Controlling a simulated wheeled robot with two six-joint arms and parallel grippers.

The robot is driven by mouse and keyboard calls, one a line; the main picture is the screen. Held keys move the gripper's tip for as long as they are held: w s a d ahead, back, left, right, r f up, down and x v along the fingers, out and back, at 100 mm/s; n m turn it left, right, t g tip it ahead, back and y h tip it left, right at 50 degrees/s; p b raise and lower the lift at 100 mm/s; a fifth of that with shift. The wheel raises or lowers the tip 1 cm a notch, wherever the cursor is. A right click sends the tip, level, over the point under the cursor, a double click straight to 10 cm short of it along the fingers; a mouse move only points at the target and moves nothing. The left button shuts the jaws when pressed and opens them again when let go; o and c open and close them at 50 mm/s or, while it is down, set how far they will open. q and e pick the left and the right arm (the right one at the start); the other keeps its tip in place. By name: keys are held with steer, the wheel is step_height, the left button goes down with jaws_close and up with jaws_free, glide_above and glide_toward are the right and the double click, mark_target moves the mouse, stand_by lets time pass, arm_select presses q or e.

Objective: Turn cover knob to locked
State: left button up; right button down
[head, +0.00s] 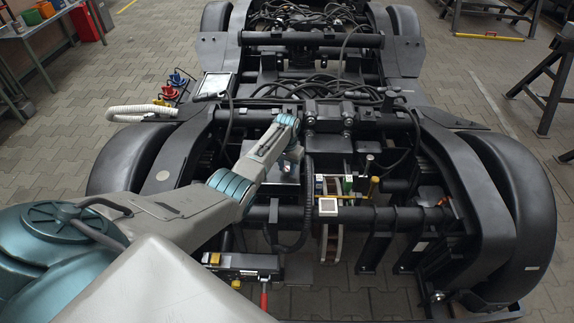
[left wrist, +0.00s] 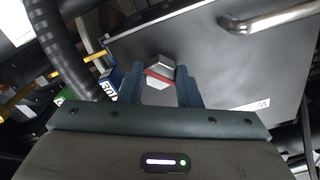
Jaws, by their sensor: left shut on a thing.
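A grey metal cover (left wrist: 225,60) fills much of the left wrist view. Its silver knob (left wrist: 161,64) carries a red bar that lies slightly tilted, nearly crosswise between the fingers. My left gripper (left wrist: 158,84) is shut on the knob, with one dark finger on each side. In the head view, my left gripper (head: 293,155) reaches down to the cover (head: 284,188) in the middle of the near bogie; the knob is hidden there. No lock marking is readable. My right gripper is in neither view.
A metal bar handle (left wrist: 270,18) stands out from the cover near the knob. A thick black corrugated hose (left wrist: 60,40) runs beside the cover.

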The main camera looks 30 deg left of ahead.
mark_target(287, 168)
arm_select(q)
steer(key=m, duration=0.3)
steer(key=shift+r+m+p, duration=0.1)
steer(key=shift+m+p, duration=0.2)
steer(key=shift+m, duration=2.3)
steer(key=shift+w, duration=0.1)
steer(key=o, duration=1)
step_height(287, 168, up, 11)
steer(key=shift+f, duration=0.15)
